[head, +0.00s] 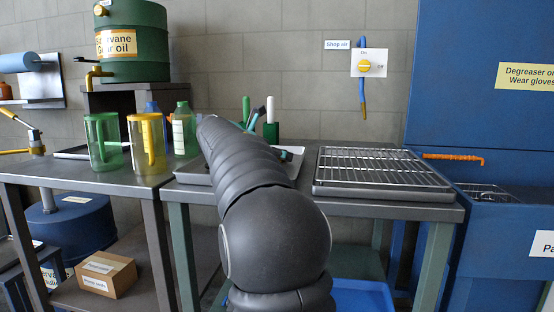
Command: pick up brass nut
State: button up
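I cannot make out the brass nut anywhere in the head view. My dark arm reaches forward across the middle and covers much of a shallow tray (293,171) on the workbench (308,197). Small dark items show in the tray at the right of the arm, too unclear to name. My gripper does not show; the far end of the arm hides that area.
A wire rack on a tray (383,190) fills the bench's right side. Green (102,143) and yellow (147,145) clear jugs and a green bottle (185,130) stand left of the arm. A green tool holder (271,132) stands behind. A blue cabinet (490,90) is at right.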

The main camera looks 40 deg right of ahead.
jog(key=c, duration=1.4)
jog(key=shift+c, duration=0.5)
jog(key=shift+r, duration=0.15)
